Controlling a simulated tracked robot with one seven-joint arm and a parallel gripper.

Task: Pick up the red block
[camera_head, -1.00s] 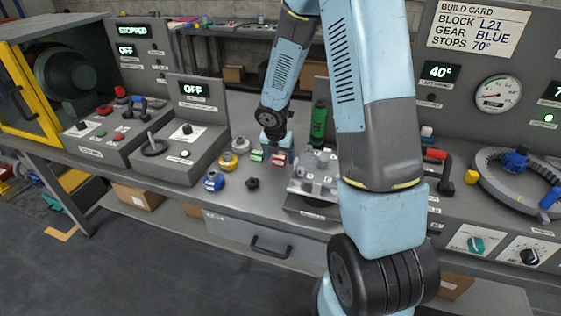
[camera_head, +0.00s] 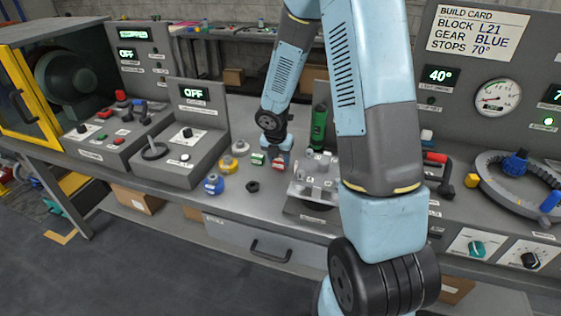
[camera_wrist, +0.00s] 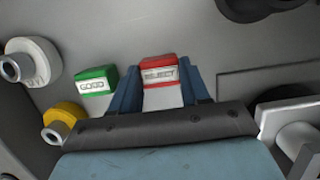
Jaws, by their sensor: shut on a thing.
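The red block (camera_wrist: 159,70) has a white label reading "REJECT" and sits between the two blue fingers of my gripper (camera_wrist: 161,86) in the wrist view. The fingers are shut on its sides. In the head view my gripper (camera_head: 276,158) is low over the bench, with the red block (camera_head: 278,166) just showing at its tips. I cannot tell whether the block still touches the bench. A green block (camera_wrist: 95,80) labelled "GOOD" lies apart to its left; it also shows in the head view (camera_head: 258,159).
Yellow (camera_head: 228,165) and blue (camera_head: 214,184) gears and a small black part (camera_head: 252,186) lie on the bench to the left. A grey fixture (camera_head: 315,178) stands close on the right, a green bottle-like thing (camera_head: 319,128) behind. Control panels (camera_head: 195,140) flank the bench.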

